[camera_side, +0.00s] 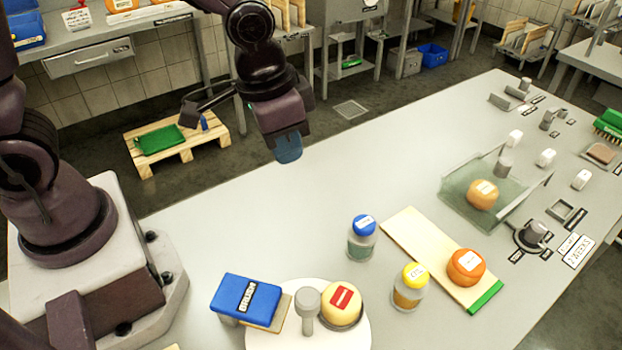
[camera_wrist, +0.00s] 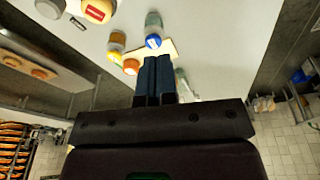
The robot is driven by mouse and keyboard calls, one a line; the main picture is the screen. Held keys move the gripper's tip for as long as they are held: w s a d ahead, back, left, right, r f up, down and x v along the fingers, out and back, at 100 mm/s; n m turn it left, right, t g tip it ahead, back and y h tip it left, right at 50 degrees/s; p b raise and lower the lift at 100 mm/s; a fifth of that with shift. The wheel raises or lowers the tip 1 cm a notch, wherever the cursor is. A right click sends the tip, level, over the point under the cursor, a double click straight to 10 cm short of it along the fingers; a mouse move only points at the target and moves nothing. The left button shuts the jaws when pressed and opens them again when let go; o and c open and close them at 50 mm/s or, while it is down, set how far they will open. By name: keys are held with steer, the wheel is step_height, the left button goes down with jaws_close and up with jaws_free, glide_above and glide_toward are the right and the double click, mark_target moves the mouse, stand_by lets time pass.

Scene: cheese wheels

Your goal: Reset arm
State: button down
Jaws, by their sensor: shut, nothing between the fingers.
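My gripper (camera_side: 288,149) is raised over the far edge of the table (camera_side: 330,165) in the side view, pointing down. Its dark blue fingers are together and empty in the wrist view (camera_wrist: 154,75). No object touches it. An orange cheese wheel (camera_side: 466,267) sits on a wooden board with a green end (camera_side: 430,240). A pale cheese wheel with a red label (camera_side: 341,304) sits on a round white plate (camera_side: 358,342). Another orange cheese (camera_side: 482,194) sits in a clear tray (camera_side: 452,205).
A blue-capped jar (camera_side: 362,240) and a yellow-capped jar (camera_side: 410,287) stand near the board. The table's middle, below my gripper, is clear.

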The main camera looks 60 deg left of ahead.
steer(key=s+a+r+n+t, duration=0.2)
steer(key=s+a+r+t, duration=0.1)
steer(key=s+a+r, duration=0.6)
step_height(320, 180, up, 4)
steer(key=shift+s+a+f+n+t+y, duration=0.2)
steer(key=shift+s+a+n+t+y, duration=0.1)
steer(key=shift+s+n+y, duration=0.15)
